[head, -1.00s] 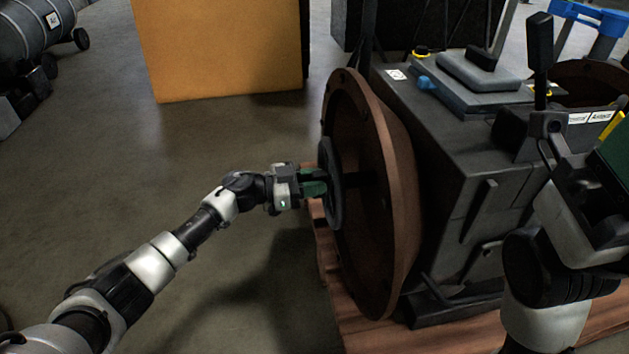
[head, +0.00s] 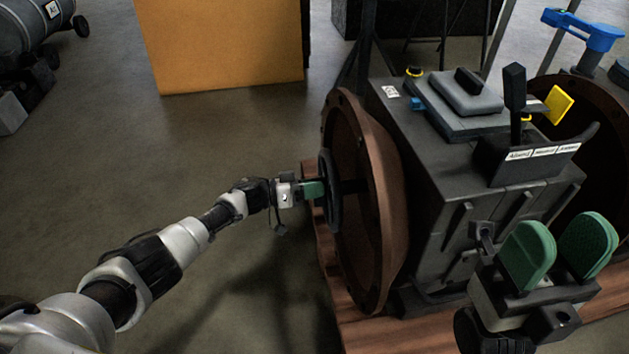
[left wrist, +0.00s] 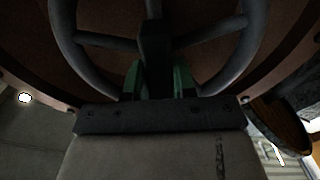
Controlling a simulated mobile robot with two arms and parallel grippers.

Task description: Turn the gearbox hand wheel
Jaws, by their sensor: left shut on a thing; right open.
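The dark hand wheel (head: 329,193) stands on its shaft in front of the large brown round flange (head: 376,215) on the left end of the gearbox (head: 428,160). My left gripper (head: 318,190) is at the near side of the wheel and shut on it. In the left wrist view the wheel's rim and spokes (left wrist: 92,40) fill the top, and the green fingers (left wrist: 160,78) sit on either side of a dark part of the wheel. My right gripper (head: 557,248) is open and empty, its green fingers pointing up, in front of the gearbox's near side.
A lever (head: 514,100) with a labelled plate rises from the gearbox top. A yellow tab (head: 559,105) and a blue part (head: 583,30) stand behind it. The gearbox rests on a reddish-brown base (head: 375,335). An orange box (head: 220,45) stands at the back; the floor (head: 130,160) at left is clear.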

